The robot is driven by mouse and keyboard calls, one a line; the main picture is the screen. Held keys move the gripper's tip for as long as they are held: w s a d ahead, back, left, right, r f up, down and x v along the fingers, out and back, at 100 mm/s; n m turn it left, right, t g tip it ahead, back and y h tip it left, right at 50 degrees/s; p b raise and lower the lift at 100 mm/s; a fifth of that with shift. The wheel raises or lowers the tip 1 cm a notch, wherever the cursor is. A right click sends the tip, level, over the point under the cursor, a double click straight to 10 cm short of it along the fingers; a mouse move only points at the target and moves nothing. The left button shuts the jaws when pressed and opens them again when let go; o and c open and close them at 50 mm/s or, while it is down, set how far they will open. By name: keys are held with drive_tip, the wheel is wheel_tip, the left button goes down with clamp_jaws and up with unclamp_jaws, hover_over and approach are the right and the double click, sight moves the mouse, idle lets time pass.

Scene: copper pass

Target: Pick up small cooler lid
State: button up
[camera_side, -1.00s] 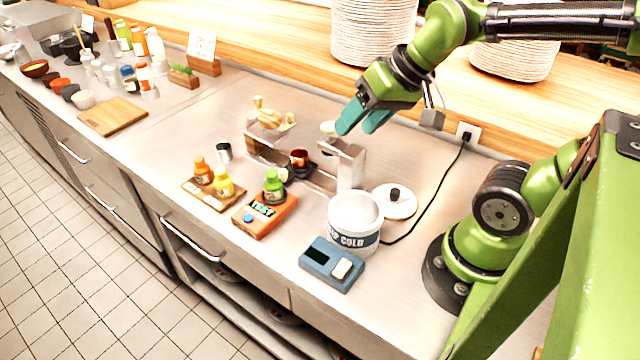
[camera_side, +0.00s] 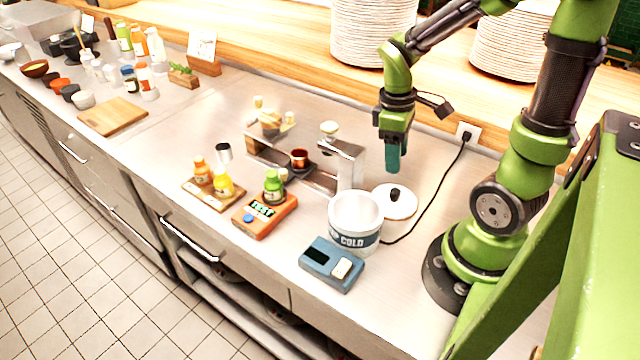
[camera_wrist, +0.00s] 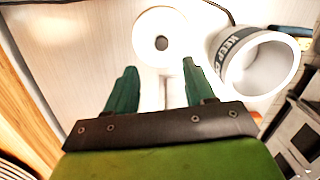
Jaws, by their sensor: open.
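The small cooler lid is a white disc (camera_side: 404,207) with a black knob, lying flat on the steel counter just right of the open cooler. In the wrist view the lid (camera_wrist: 160,37) is beyond my fingertips, its dark knob roughly in line with the gap between them. My gripper (camera_side: 393,170) points down above and behind the lid, apart from it. In the wrist view my gripper (camera_wrist: 158,75) has two green fingers spread with nothing between them. The white cooler (camera_side: 345,238) with a "KEEP COLD" band stands open; it also shows in the wrist view (camera_wrist: 228,50).
A blue scale (camera_side: 318,258) sits in front of the cooler. A metal stand (camera_side: 350,165) is left of my gripper. A black cable (camera_side: 432,205) runs right of the lid to a wall outlet. Stacked plates (camera_side: 365,35) stand on the wooden shelf behind.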

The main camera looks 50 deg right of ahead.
sight(395, 190)
drive_tip(key=f, duration=0.6)
drive_tip(key=s+f, duration=0.1)
drive_tip(key=f, duration=0.2)
drive_tip(key=shift+s, duration=0.1)
drive_tip(key=shift+c, duration=0.3)
drive_tip(key=shift+r, duration=0.1)
clamp_jaws()
